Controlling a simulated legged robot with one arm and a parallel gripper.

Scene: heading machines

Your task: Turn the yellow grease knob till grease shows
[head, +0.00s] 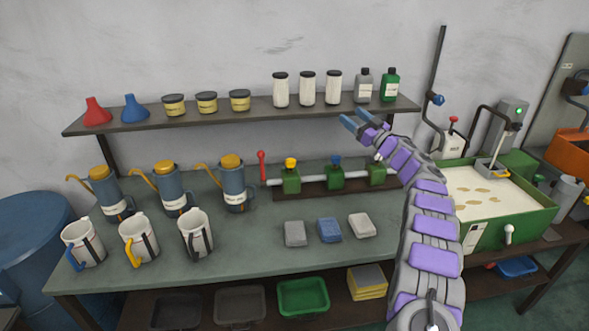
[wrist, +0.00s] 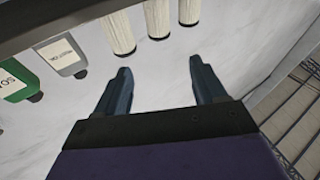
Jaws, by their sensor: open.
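The yellow grease knob (head: 291,162) sits on top of a green block (head: 291,182) at the left end of a metal bar on the bench. A blue knob (head: 336,160) tops the middle green block. My arm partly covers the right end of the bar. My gripper (head: 353,122) is open and empty, raised in front of the shelf, above and to the right of the yellow knob. In the wrist view my gripper (wrist: 158,88) has its two fingers apart with only wall between them. The yellow knob is not in the wrist view. I cannot see grease.
A shelf (head: 240,113) with jars and bottles runs above the bar. A red lever (head: 262,166) stands at the bar's left end. Grease cans (head: 232,183) and mugs (head: 138,239) stand at left. Blocks (head: 329,230) lie in front. A green tank (head: 535,222) is at right.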

